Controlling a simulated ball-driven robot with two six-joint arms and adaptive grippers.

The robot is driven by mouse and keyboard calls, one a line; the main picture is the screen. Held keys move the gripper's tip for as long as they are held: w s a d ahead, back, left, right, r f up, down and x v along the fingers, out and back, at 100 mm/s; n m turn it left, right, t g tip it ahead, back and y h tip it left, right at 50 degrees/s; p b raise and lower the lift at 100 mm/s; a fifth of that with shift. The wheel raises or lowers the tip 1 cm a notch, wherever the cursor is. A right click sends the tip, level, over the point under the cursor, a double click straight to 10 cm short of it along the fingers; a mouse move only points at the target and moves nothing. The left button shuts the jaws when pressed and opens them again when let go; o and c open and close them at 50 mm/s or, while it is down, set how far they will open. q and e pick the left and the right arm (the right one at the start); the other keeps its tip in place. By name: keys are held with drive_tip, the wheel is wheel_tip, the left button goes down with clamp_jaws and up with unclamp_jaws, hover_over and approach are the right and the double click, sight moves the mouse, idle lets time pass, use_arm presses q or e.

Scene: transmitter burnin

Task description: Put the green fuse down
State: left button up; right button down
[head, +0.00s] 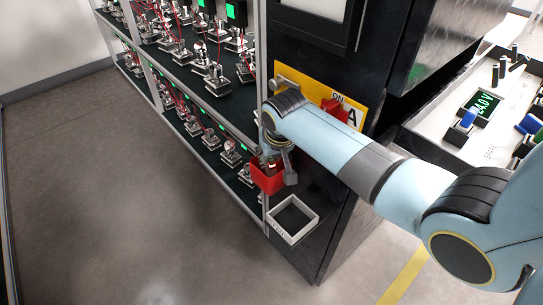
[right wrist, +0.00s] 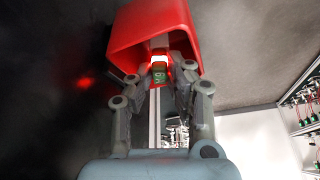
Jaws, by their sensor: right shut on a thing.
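The green fuse (right wrist: 159,75) shows in the right wrist view as a small green piece with a pale mark, between the fingertips of my right gripper (right wrist: 159,82). My right gripper is shut on it. A red bin (right wrist: 145,28) surrounds the fingertips and fuse from above in that view. In the head view the red bin (head: 267,181) hangs on the black cabinet front, with my right gripper (head: 272,163) at its mouth. The fuse cannot be made out there. Whether it touches the bin cannot be told. My left gripper is not in view.
A pale open-topped tray (head: 274,231) is mounted just below the red bin. A yellow panel (head: 300,93) with a red switch (head: 335,108) sits behind my right arm. Racks of small devices (head: 215,85) stand left. A bench panel (head: 455,145) is at right.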

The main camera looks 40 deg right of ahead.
drive_tip(key=shift+f, duration=0.4)
drive_tip(key=c, duration=1.3)
unclamp_jaws()
drive_tip(key=shift+o, duration=0.2)
drive_tip(key=p+v, duration=0.3)
drive_tip(key=v, duration=1)
drive_tip(key=shift+w+p, duration=0.15)
drive_tip(key=shift+p, duration=0.15)
drive_tip(key=shift+r, duration=0.1)
